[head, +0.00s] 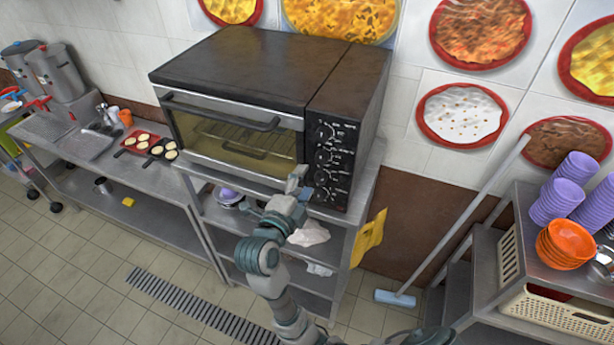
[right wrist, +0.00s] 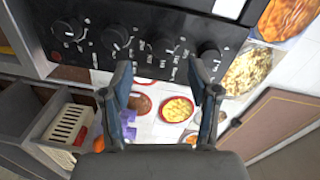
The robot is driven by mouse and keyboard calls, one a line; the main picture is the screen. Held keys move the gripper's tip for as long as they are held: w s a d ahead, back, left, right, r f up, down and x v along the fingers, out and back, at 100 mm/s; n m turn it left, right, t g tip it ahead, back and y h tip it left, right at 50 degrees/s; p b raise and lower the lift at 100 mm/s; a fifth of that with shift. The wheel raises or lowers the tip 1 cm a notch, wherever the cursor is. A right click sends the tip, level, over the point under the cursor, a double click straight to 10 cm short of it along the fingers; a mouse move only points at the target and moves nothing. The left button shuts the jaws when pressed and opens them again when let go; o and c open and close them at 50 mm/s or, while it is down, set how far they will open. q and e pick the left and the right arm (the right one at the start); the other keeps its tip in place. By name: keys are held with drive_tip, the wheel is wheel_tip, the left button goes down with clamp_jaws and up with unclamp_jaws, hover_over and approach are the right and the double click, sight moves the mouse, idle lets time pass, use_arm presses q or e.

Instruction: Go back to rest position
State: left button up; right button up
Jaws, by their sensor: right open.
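My right gripper (head: 297,182) is in front of the lower right part of a black countertop oven (head: 270,65), near its column of control knobs (head: 327,158). In the right wrist view, my right gripper (right wrist: 160,66) is open, with nothing between its two fingers. The row of oven knobs (right wrist: 117,38) lies beyond the fingertips in that view, and I cannot tell whether a finger touches one. The oven door (head: 235,138) is shut. My left gripper is not in view.
The oven stands on a steel shelf unit (head: 362,190) with a yellow cloth (head: 370,238) at its side. A broom (head: 455,225) leans right of it. A rack at right holds purple cups (head: 556,200), orange bowls (head: 566,243) and a cream basket (head: 555,312). Tiled floor (head: 75,270) is open at left.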

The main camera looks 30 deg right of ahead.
drive_tip(key=shift+w+f, duration=0.1)
idle(0.3)
